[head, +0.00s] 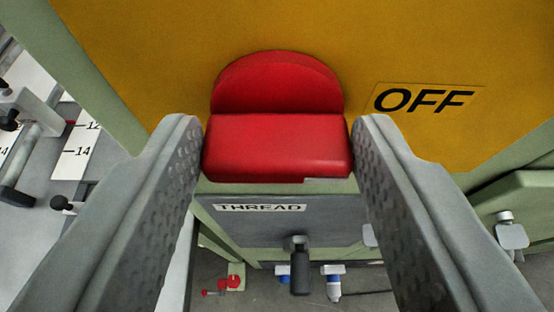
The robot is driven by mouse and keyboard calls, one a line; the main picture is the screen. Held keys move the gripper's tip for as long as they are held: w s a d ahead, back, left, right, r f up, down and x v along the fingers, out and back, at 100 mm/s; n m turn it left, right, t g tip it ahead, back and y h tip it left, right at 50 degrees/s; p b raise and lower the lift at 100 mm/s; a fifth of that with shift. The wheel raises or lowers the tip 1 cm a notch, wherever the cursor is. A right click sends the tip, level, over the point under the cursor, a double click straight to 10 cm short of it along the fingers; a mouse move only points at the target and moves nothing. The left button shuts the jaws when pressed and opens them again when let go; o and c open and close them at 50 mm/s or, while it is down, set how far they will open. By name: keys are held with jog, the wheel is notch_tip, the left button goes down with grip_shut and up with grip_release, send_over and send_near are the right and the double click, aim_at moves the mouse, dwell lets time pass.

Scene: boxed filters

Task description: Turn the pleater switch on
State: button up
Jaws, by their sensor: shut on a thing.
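The red switch handle (278,146) sticks out from a yellow panel (400,40) in the upper middle of the head view. It has a rounded back part and a flat front bar. An "OFF" label (424,99) is on the panel to the right of the handle. My gripper (277,150) has one grey finger on each side of the front bar and is shut on it. The fingertips hide the bar's two ends. No "ON" label shows in this view.
Below the handle is a grey panel marked "THREAD" (260,208) with a black lever (300,270). A scale marked with numbers (75,150) is at the left. A green machine part (520,205) with a metal fitting is at the right.

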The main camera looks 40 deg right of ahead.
jog(key=shift+o, duration=0.2)
jog(key=n, duration=0.1)
jog(key=n+h, duration=0.1)
jog(key=n+g+h, duration=0.1)
jog(key=shift+w+a+f, duration=0.1)
jog(key=shift+w+a, duration=0.15)
jog(key=shift+a, duration=0.05)
jog(key=n+h, duration=0.1)
jog(key=n+g+h, duration=0.1)
jog(key=n, duration=0.1)
jog(key=shift+w+a+f+n, duration=0.1)
jog(key=shift+a+f+n, duration=0.1)
jog(key=shift+n, duration=0.1)
jog(key=n+h, duration=0.2)
jog(key=n, duration=0.1)
jog(key=shift+w+a+f, duration=0.1)
jog(key=shift+f, duration=0.15)
jog(key=shift+f+n+t+h, duration=0.15)
jog(key=shift+n+h, duration=0.15)
jog(key=shift+n, duration=0.7)
jog(key=shift+f+n+t+h, duration=0.15)
jog(key=shift+n+h, duration=0.15)
jog(key=shift+n, duration=0.7)
jog(key=shift+c, duration=0.2)
jog(key=o, duration=1)
jog(key=shift+a, duration=0.1)
